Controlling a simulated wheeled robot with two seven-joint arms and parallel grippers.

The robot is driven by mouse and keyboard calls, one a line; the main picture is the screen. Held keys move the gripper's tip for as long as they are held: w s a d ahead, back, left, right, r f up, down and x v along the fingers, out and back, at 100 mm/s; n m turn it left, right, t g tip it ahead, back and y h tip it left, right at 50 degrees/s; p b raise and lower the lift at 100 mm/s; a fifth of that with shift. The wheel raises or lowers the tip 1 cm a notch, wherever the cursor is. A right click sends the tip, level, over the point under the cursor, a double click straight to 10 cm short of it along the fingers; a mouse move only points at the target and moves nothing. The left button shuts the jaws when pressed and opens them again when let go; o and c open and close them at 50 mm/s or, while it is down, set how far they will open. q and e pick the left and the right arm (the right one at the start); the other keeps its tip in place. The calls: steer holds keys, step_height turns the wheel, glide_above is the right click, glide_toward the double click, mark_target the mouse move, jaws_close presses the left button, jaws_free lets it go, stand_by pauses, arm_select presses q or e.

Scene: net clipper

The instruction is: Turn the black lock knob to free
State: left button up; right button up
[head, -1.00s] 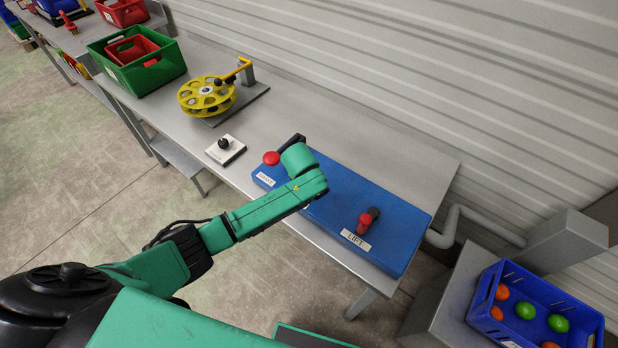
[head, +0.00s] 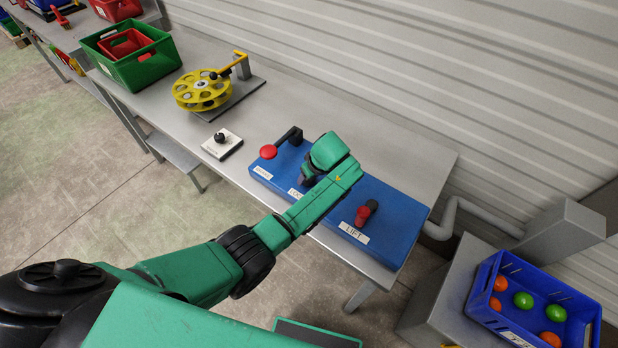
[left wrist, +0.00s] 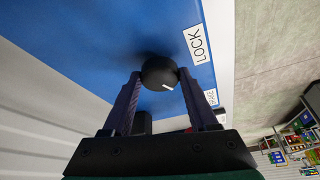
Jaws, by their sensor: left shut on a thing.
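The black lock knob (left wrist: 159,72) is round with a white pointer mark and stands on the blue panel (left wrist: 110,55), beside the white LOCK label (left wrist: 197,44). My left gripper (left wrist: 160,76) is shut on the knob, one finger on each side. The pointer mark faces the lower right of the left wrist view, toward the gripper's base. In the head view my left gripper (head: 308,177) is over the middle of the blue panel (head: 400,225), and my wrist hides the knob. The LOCK label (head: 296,193) shows partly there. My right gripper is not in view.
A lever with a red knob (head: 268,152) is left of my gripper, and a red and black LIFT handle (head: 366,213) is right. A small plate with a black knob (head: 221,139), a yellow reel (head: 203,90) and a green crate (head: 110,65) stand farther left.

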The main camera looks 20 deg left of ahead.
arm_select(q)
steer(key=shift+n, duration=0.5)
steer(key=o, duration=1.4)
